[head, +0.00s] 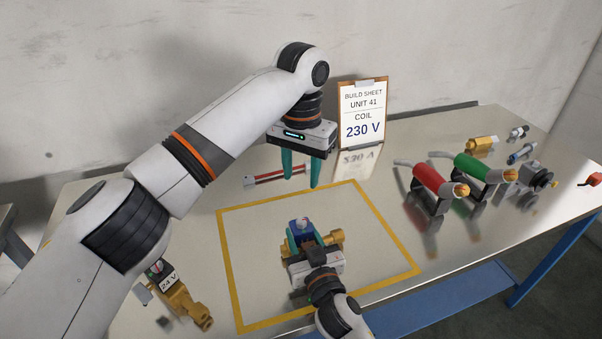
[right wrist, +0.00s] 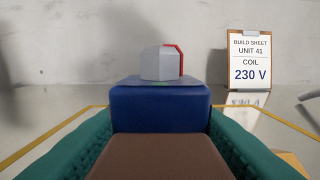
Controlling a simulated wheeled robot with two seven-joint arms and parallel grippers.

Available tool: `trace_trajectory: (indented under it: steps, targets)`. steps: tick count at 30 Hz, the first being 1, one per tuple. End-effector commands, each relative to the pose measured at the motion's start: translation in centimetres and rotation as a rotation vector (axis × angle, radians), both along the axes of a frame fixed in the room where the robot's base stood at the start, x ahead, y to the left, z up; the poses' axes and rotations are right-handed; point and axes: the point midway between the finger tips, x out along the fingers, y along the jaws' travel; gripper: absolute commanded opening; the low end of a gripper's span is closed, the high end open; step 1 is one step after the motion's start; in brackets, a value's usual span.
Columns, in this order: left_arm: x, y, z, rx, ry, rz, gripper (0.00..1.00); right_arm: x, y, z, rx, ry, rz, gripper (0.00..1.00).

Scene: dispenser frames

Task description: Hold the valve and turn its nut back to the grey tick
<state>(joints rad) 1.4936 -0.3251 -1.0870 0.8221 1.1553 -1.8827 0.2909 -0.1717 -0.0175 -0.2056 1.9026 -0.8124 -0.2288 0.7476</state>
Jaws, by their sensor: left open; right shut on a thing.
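The valve has a brass body (head: 337,238) and a blue coil (head: 300,228), and stands inside the yellow outline. My right gripper (head: 303,243) is shut on it, with teal fingers on both sides of the blue coil (right wrist: 160,105) in the right wrist view. The nut (right wrist: 160,63) on top of the coil is light grey with a red part on its right side. It looks small in the head view, and I cannot make out a grey tick. My left gripper (head: 301,178) is open and empty, fingers pointing down, above and behind the valve.
A build sheet (head: 362,112) reading 230 V stands at the back. A brass valve marked 24 V (head: 182,300) lies at the front left. Red-handled (head: 432,180) and green-handled (head: 480,168) tools and several fittings stand on the right. The table inside the yellow outline (head: 390,228) is otherwise clear.

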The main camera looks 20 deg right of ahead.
Motion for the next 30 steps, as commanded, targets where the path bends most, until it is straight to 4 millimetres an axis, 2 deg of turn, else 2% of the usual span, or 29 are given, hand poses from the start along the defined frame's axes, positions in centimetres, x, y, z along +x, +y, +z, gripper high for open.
trace_trajectory:
  steps: [4, 5, 9, 20, 23, 30]
  targets:
    - [0.0, 0.0, 0.0, 0.000, 0.000, 0.000, 0.42, 0.0, 0.0, -0.1, 0.000, 0.001, 0.000, 0.01]
    - [0.0, 0.0, 0.0, 0.000, 0.000, 0.000, 0.42, 0.0, 0.0, -0.1, 0.000, 0.001, 0.000, 0.45]
    - [0.0, 0.0, 0.0, -0.001, -0.001, 0.000, 0.42, 0.0, 0.0, 0.0, 0.000, 0.001, 0.000, 0.67]
    - [0.0, 0.0, 0.0, -0.001, -0.001, 0.000, 0.42, -0.4, 0.0, -0.1, 0.001, 0.001, 0.000, 0.67]
    - [0.0, 0.0, 0.0, -0.001, -0.001, 0.000, 0.42, -1.6, 0.0, -0.1, 0.002, 0.003, 0.000, 0.67]
    - [0.0, 0.0, 0.0, -0.001, -0.001, 0.000, 0.42, -6.3, -0.2, -0.2, 0.003, 0.006, -0.002, 0.67]
